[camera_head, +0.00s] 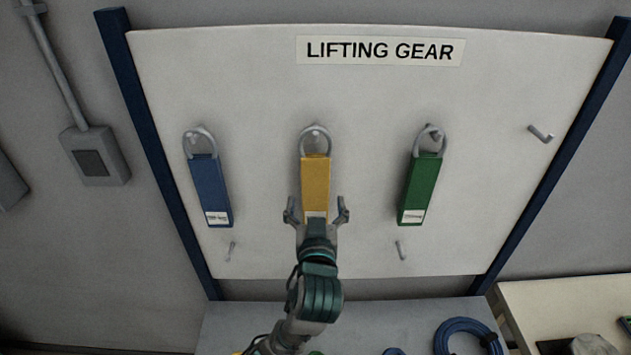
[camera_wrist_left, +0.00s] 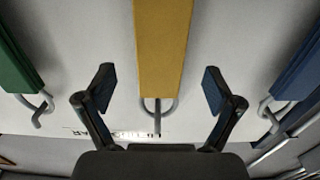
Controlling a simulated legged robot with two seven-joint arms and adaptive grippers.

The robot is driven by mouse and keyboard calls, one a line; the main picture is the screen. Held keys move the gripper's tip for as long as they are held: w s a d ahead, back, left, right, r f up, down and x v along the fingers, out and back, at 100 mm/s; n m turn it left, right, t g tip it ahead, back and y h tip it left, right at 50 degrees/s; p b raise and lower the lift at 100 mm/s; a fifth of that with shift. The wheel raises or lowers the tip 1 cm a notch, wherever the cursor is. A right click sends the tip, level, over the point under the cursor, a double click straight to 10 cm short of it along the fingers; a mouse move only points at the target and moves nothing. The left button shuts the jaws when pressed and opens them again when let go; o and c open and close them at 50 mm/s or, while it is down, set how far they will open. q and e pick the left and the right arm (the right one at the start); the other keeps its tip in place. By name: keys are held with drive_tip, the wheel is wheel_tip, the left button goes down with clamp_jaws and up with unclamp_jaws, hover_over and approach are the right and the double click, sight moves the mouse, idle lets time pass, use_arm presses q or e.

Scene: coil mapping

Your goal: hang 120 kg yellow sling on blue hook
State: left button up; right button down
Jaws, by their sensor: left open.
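The yellow sling (camera_head: 315,178) hangs by its grey loop from a hook near the middle of the white board, with a pale label at its lower end. In the left wrist view the yellow sling (camera_wrist_left: 162,45) lies between the two fingers, with a gap on each side. My left gripper (camera_head: 316,208) is open at the sling's lower end, one finger on either side. No hook shows a blue colour; the empty hook (camera_head: 541,134) at the upper right looks grey. My right gripper is not in view.
A blue sling (camera_head: 208,188) hangs left of the yellow one, and a green sling (camera_head: 419,187) hangs to the right. Small grey hooks sit low on the board (camera_head: 560,75), at the left (camera_head: 230,251) and right (camera_head: 400,250). A blue coil (camera_head: 466,338) lies below.

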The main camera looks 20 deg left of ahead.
sight(316, 178)
use_arm(q)
drive_tip(key=x, duration=0.7)
drive_tip(key=shift+p, duration=0.4)
drive_tip(key=shift+s, duration=0.1)
drive_tip(key=c, duration=1.5)
drive_tip(key=shift+s+d+r+p, duration=0.1)
drive_tip(key=shift+s+r+p, duration=0.15)
drive_tip(key=shift+r+p, duration=0.3)
drive_tip(key=shift+s+d+r+p, duration=0.1)
drive_tip(key=shift+s+r+p, duration=0.1)
drive_tip(key=shift+r+p, duration=0.3)
drive_tip(key=shift+s+r, duration=0.15)
drive_tip(key=shift+r, duration=0.2)
drive_tip(key=shift+p, duration=0.35)
drive_tip(key=shift+s, duration=0.15)
